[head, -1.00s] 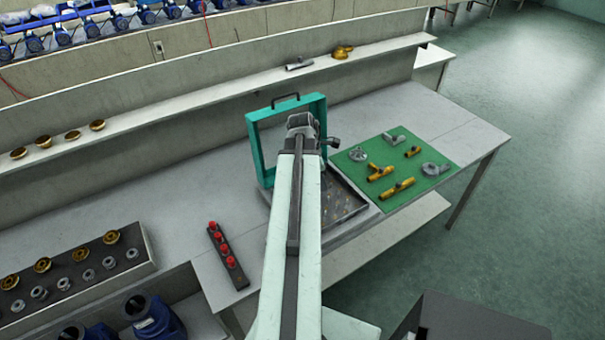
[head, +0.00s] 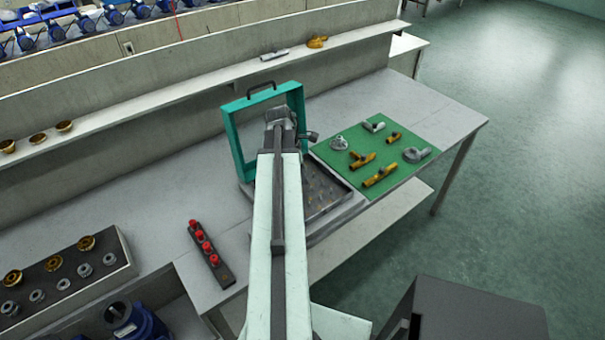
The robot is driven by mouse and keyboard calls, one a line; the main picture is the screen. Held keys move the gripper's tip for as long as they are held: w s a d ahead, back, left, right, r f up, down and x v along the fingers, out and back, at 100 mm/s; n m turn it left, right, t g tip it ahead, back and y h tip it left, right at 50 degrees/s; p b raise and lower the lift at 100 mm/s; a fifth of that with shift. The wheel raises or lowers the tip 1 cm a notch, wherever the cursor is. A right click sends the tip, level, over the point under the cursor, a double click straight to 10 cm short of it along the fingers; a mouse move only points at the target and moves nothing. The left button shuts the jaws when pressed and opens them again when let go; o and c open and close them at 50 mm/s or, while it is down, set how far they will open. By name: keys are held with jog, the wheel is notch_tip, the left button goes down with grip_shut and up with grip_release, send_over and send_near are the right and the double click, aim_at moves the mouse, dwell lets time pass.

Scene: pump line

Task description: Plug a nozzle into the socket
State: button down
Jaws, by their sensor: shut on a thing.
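My gripper (head: 305,138) is at the far end of my arm, over the near side of the teal frame. It is mostly hidden by my own arm. A small dark grey part sticks out to the right at its end; it seems to be what the gripper is shut on, but I cannot tell its exact shape. The dark tray (head: 327,190) with small brass pins lies below and to the right, partly covered by my arm. The teal upright frame (head: 232,140) with a black handle stands at its back. I cannot make out which part is the socket.
A green mat (head: 405,165) right of the tray holds several brass and grey fittings. A black strip with red knobs (head: 205,245) lies left of my arm. A rack of brass and grey rings (head: 105,245) stands at lower left. The bench's right end (head: 435,110) is clear.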

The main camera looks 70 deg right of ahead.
jog(key=shift+f+b, duration=1.5)
jog(key=shift+f, duration=0.45)
jog(key=shift+w+f+b, duration=0.1)
jog(key=shift+f+b, duration=0.2)
jog(key=c, duration=1.2)
grip_release()
jog(key=shift+r+p, duration=0.5)
jog(key=p+v, duration=0.5)
jog(key=shift+w+r, duration=0.15)
jog(key=shift+w, duration=0.05)
